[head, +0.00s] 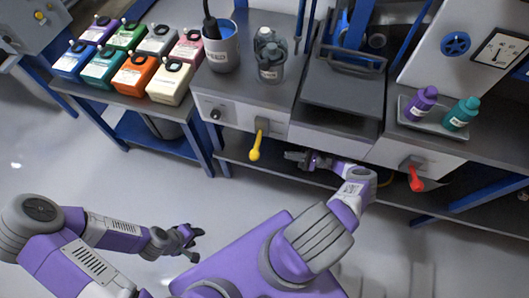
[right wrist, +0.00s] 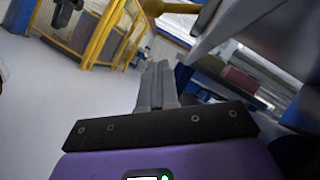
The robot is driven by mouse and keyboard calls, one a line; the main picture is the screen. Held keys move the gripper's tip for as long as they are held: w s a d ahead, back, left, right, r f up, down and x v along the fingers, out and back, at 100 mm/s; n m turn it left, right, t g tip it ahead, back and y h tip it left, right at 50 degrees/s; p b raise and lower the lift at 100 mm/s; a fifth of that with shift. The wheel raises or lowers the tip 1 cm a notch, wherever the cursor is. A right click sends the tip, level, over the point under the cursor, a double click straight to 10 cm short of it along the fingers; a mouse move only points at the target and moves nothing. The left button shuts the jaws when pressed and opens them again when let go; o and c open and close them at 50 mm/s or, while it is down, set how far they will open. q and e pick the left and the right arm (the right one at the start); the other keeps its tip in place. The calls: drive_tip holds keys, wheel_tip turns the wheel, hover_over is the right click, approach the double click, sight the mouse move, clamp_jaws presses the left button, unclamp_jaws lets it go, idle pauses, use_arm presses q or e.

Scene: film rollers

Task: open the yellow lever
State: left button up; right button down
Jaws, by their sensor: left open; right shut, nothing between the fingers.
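The yellow lever (head: 256,147) hangs down from the front of the grey cabinet below the cups, in the middle of the head view. My right gripper (head: 297,158) is just right of the lever, apart from it, with its fingers pointing left toward it. In the right wrist view its fingers (right wrist: 157,84) are shut with nothing between them. A yellow bar that looks like the lever (right wrist: 172,7) crosses the top of that view, above the fingertips. My left gripper (head: 186,238) is open and empty over the floor, far from the lever.
A red lever (head: 415,179) hangs on the cabinet further right. A lower shelf (head: 236,157) runs beneath the cabinet front. Colored boxes (head: 133,72) stand on the left table. A tray (head: 431,125) holds purple and teal bottles. The floor in front is clear.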

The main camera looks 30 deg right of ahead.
approach(256, 147)
drive_tip(key=w+a+f, duration=0.3)
drive_tip(key=f, duration=0.1)
drive_tip(key=shift+s+a+r, duration=0.15)
drive_tip(key=shift+a+r, duration=0.45)
drive_tip(key=shift+r, duration=0.2)
drive_tip(key=shift+s+a+r, duration=0.2)
drive_tip(key=shift+a+r, duration=0.35)
drive_tip(key=shift+r, duration=0.25)
